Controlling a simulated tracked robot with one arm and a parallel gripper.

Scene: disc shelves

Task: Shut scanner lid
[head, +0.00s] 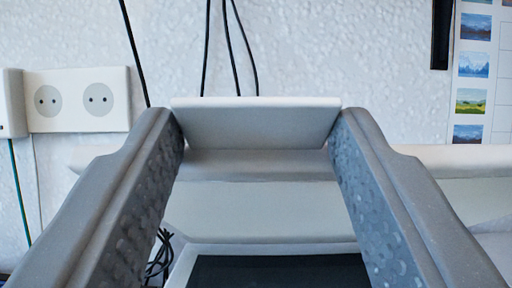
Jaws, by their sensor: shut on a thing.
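My gripper (256,122) reaches forward from the bottom of the head view, with one grey finger on each side. Its fingertips are shut on a white, wedge-like piece, which looks like the grip of the scanner lid (255,165). The lid's wide pale edge runs behind the fingers to both sides. Below it is a pale flat face (260,212); I cannot tell whether it belongs to the lid or the body. The scanner's dark panel (280,272) in a light frame shows at the bottom, cut off by the picture edge. The lid's hinge and exact angle are hidden.
A textured white wall stands behind. A double socket (75,100) is at the left, and black cables (222,50) hang down the wall. A sheet with small landscape pictures (474,65) hangs at the right. Tangled dark cables (160,255) lie low beside the left finger.

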